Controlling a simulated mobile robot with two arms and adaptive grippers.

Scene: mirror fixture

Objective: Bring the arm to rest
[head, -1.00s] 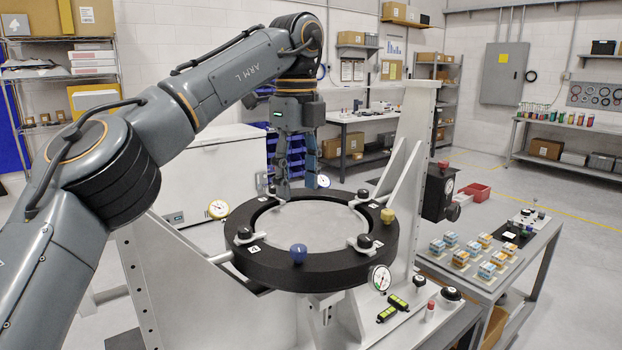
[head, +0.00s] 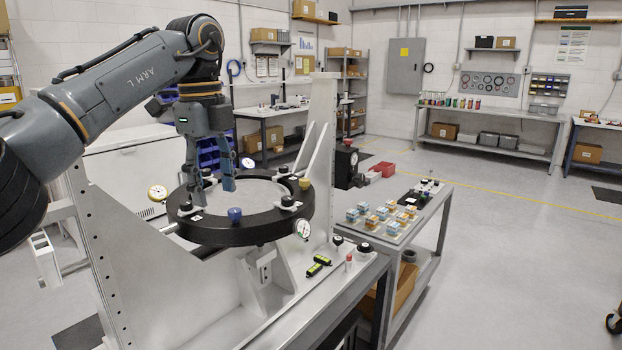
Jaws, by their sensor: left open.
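My left gripper (head: 212,186) hangs from the arm marked ARM L, pointing down with its two blue-grey fingers apart. Nothing shows between them. In the picture the fingertips overlap the left part of a black ring (head: 262,231), the mirror fixture's round mount. I cannot tell whether they touch it. My right gripper is out of view.
Dial gauges (head: 303,229) stand around the ring. A grey cart (head: 385,255) with several small blue-and-orange blocks stands to the right. The floor (head: 510,260) farther right is clear.

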